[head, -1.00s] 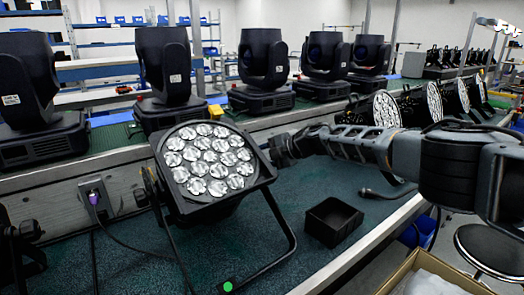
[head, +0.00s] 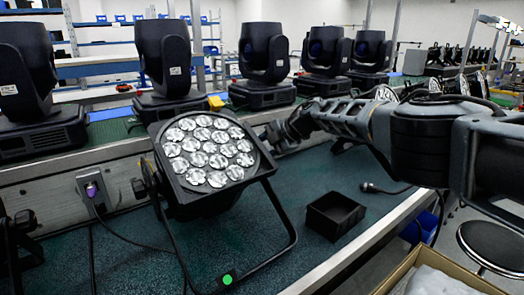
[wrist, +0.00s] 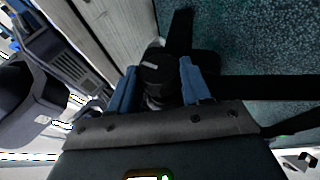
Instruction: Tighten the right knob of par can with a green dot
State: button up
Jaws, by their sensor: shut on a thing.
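The par can (head: 208,153) has a black body with several round lenses. It stands tilted on its bracket on the teal bench mat, with the green dot (head: 227,279) on the bracket's foot. My gripper (head: 272,138) is at the right side of the par can in the head view, where the housing meets the bracket. In the wrist view its blue fingers (wrist: 157,72) sit on both sides of the black right knob (wrist: 156,66), shut on it. The knob is hidden or too small to tell in the head view.
An empty black tray (head: 333,215) lies on the mat right of the par can. A cable plug (head: 370,187) lies behind it. Moving-head lights (head: 264,65) line the raised shelf behind. A wall socket (head: 93,190) with a purple plug is at left. An open carton (head: 400,270) is at front right.

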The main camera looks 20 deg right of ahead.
jog(key=shift+f, duration=0.1)
jog(key=o, duration=1.1)
jog(key=shift+p+v, duration=2.6)
jog(key=shift+v, duration=1.3)
